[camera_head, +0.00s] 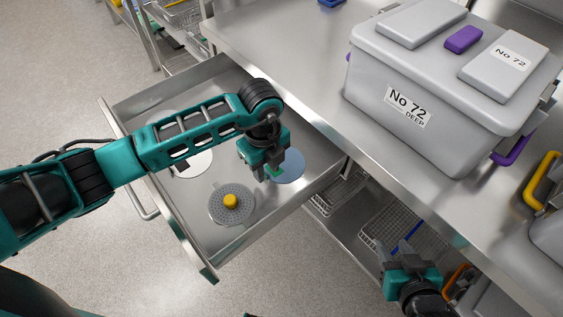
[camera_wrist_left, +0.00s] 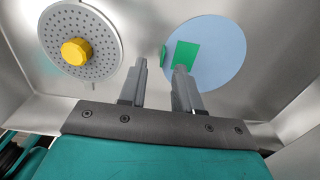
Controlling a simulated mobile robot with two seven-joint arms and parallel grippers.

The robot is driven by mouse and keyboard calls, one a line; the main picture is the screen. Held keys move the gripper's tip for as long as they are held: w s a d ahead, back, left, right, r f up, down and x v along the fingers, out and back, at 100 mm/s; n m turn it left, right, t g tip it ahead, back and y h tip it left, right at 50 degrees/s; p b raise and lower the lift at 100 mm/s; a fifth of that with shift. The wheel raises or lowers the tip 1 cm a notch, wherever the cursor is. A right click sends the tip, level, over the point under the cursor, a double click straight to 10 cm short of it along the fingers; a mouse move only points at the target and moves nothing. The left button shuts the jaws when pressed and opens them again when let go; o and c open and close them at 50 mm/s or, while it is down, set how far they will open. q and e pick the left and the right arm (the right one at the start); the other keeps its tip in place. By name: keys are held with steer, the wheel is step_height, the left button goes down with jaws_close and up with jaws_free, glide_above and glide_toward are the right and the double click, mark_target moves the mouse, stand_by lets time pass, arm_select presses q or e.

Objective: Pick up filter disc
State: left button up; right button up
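One is a grey perforated disc with a yellow knob (camera_head: 231,202), also in the left wrist view (camera_wrist_left: 78,50). Another is a plain light-blue disc (camera_head: 291,168) with a green tab, also in the left wrist view (camera_wrist_left: 222,60). A white disc (camera_head: 190,162) is partly hidden by my left arm. Which one is called the filter disc cannot be told for sure. My left gripper (camera_wrist_left: 161,68) is open over the blue disc, its fingertips near the green tab (camera_wrist_left: 186,55). My right gripper (camera_head: 399,246) is open and empty.
A grey lidded box labelled No 72 DEEP (camera_head: 410,90) with purple handles stands on the steel counter (camera_head: 270,45). Wire baskets (camera_head: 400,220) sit on the shelf below. Another yellow-handled container (camera_head: 545,195) stands at the right.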

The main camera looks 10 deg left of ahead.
arm_select(q)
steer(key=shift+w+f, duration=0.1)
steer(key=shift+f, duration=0.85)
steer(key=shift+c, duration=0.2)
jaws_close()
